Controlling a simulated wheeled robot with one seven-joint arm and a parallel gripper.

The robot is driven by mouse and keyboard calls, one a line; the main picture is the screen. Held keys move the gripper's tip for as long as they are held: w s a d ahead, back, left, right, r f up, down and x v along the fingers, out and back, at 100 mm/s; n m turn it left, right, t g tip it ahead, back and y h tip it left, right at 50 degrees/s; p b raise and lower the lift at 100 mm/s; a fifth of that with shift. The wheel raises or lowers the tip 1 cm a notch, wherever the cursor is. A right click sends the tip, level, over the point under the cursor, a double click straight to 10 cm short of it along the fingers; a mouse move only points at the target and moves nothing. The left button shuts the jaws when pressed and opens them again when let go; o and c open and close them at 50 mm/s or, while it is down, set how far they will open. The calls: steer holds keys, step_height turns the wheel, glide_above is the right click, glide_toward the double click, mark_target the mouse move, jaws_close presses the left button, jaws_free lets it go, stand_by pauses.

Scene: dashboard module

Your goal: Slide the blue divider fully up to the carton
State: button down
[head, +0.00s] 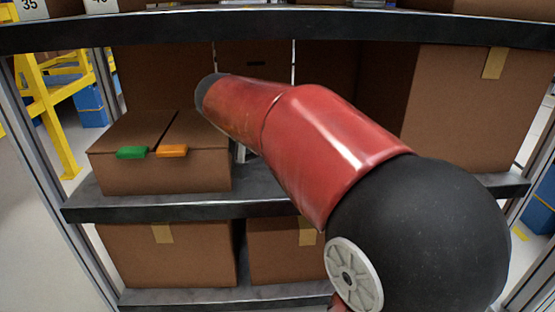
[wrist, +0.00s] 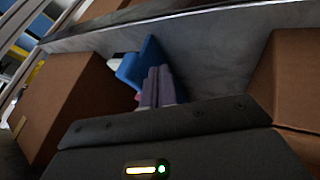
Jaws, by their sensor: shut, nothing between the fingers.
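The blue divider (wrist: 150,62) stands on the grey shelf in the wrist view, tilted in the picture. My gripper (wrist: 159,72) is shut and empty, with its fingertips right against or just in front of the divider's right part; I cannot tell if they touch. A brown carton (wrist: 62,100) is to the left of the divider, close to it. Another brown carton (wrist: 292,75) is at the right, with bare shelf between it and the divider. In the head view my red arm hides the divider and my gripper.
In the head view a carton with green and orange tabs (head: 115,175) sits left on the middle shelf (head: 270,208). A large carton (head: 470,100) stands right. The upper shelf (head: 270,30) runs close above my arm. A small white object (wrist: 114,61) is beside the divider.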

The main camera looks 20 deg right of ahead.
steer(key=p+v, duration=0.2)
steer(key=v, duration=0.7)
steer(key=s+a+f+n+t+y+p, duration=0.1)
steer(key=s+f+n+y+p, duration=0.1)
steer(key=s, duration=0.7)
steer(key=s+a+f+n+t+y+p, duration=0.1)
steer(key=s+f+n+t+y+p, duration=0.1)
steer(key=s+f+y+p, duration=0.2)
steer(key=shift+s+f+n+y, duration=0.45)
steer(key=shift+s+f, duration=1)
steer(key=shift+s, duration=1.35)
